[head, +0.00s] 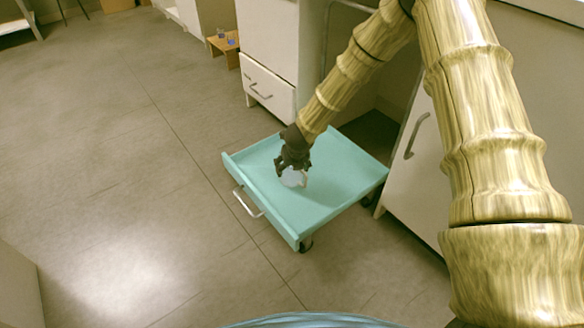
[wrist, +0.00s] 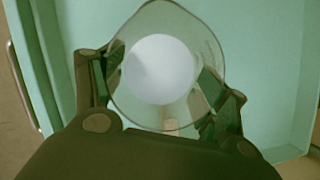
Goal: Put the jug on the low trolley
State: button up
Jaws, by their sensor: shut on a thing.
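The jug (head: 293,178) is small, clear and pale, with a light handle at its right side in the head view. My gripper (head: 292,163) is shut on it, over the low trolley. In the wrist view the jug (wrist: 160,70) shows from above between the two fingers of my gripper (wrist: 160,95), with a round whitish area inside it. The low trolley (head: 290,222) is turquoise with a shallow rim, a metal handle and dark wheels. The jug is over the trolley's middle; I cannot tell whether its base touches the surface.
A white drawer cabinet (head: 268,88) stands behind the trolley, and another white cabinet (head: 425,170) stands close to its right. A small wooden stool (head: 222,50) with small blue items is at the back. The floor (head: 110,170) to the left is clear.

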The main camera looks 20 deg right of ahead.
jog(key=shift+f, duration=0.1)
jog(key=o, duration=1.4)
jog(key=p+v, duration=0.5)
jog(key=v, duration=0.7)
